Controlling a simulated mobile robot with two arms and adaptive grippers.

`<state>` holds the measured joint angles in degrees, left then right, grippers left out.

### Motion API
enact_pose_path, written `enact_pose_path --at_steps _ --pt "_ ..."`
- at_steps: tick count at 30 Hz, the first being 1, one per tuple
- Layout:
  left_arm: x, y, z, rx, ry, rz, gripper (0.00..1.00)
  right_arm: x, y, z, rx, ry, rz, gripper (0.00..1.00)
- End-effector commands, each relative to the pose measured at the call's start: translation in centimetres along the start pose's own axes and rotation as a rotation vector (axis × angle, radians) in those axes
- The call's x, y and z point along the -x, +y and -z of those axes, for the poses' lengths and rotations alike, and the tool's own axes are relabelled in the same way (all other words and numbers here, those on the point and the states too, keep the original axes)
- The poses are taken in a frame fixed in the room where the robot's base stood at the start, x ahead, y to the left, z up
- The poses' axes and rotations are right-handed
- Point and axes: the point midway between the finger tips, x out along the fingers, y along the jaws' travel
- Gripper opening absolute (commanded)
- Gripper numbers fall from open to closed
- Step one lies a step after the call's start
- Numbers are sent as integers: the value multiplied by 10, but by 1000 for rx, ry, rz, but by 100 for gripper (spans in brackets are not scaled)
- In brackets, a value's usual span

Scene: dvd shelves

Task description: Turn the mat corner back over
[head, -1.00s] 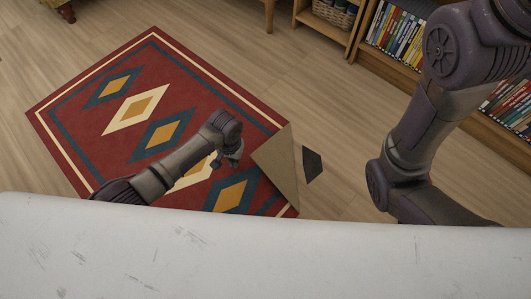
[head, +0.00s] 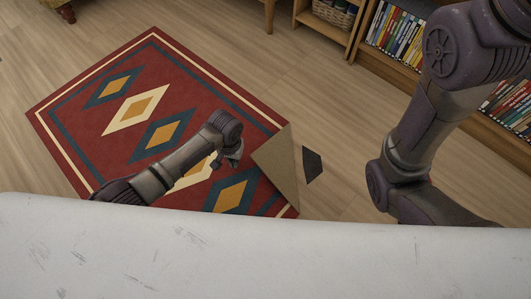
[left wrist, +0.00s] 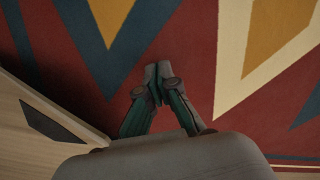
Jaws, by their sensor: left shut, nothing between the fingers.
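The mat (head: 85,132) is red with blue, cream and yellow diamonds and lies on the wooden floor. Its near-right corner is folded over, so the plain beige underside of the flap (head: 279,170) shows in the head view. My left gripper (head: 234,162) is above the mat, just left of the flap and apart from it. In the left wrist view its fingertips (left wrist: 157,82) are together and empty, over the patterned mat (left wrist: 195,55). My right gripper is out of view; only parts of my right arm show.
A dark angular patch (head: 313,165) is on the floor just right of the flap. A shelf with discs (head: 395,38) and a basket (head: 335,13) stands at the back right. Furniture legs stand at the top. A pale surface (head: 250,250) hides the near part of the floor.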

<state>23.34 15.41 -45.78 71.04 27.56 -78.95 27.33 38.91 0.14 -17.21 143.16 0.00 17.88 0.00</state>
Motion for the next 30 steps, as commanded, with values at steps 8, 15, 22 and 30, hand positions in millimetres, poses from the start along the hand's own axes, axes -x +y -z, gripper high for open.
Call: enact_pose_path --at_steps 8,15,22,30 --pt "-5 0 0 0 0 0 0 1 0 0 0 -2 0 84" --pt "-12 0 0 0 -1 0 0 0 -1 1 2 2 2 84" --pt "-14 3 1 0 0 -1 0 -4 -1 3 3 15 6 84" --pt "-12 18 5 -1 1 -1 0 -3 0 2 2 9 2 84"
